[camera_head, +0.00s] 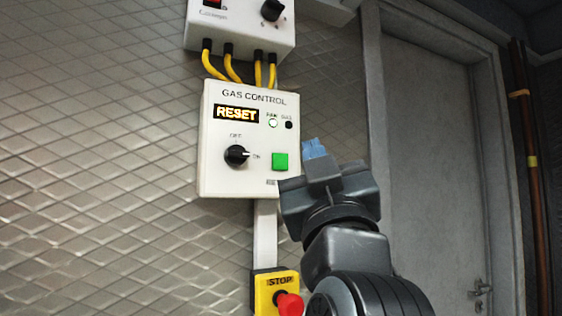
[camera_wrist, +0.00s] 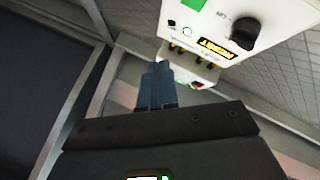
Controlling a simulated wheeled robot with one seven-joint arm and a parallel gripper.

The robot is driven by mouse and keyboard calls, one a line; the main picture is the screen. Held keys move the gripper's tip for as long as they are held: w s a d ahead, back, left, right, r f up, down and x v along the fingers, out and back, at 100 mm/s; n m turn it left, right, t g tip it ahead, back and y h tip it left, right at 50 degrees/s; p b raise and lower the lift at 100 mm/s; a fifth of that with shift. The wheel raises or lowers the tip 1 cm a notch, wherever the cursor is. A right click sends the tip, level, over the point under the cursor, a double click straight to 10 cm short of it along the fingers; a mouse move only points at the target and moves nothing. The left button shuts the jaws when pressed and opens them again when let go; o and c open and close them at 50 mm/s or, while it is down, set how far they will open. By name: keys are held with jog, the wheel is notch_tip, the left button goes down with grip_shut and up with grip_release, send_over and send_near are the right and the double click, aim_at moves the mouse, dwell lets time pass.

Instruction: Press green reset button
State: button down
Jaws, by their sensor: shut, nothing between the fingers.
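The green reset button (camera_head: 280,161) is a square on the lower right of the white gas control panel (camera_head: 222,179). Its lit display reads RESET, and the black knob (camera_head: 236,155) points toward ON. In the wrist view, part of the green button (camera_wrist: 193,4) shows at the top edge, with the panel (camera_wrist: 205,22) upside down. My gripper (camera_head: 314,149) is shut and empty, with its blue fingertips to the right of the button and slightly higher in the picture. The fingers (camera_wrist: 156,84) also show in the wrist view. They appear apart from the button.
A yellow stop box (camera_head: 263,292) with a red mushroom button (camera_head: 290,304) is below the panel. Another white box (camera_head: 240,30) with yellow cables (camera_head: 232,69) is above it. A grey door (camera_head: 425,150) stands to the right. The wall left of the panel is clear.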

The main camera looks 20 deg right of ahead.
jog(key=shift+w, duration=3.6)
jog(key=shift+w, duration=0.15)
jog(key=shift+w, duration=0.25)
jog(key=shift+w, duration=0.45)
jog(key=shift+s, duration=0.85)
jog(key=shift+s+b, duration=0.4)
jog(key=shift+s, duration=2.1)
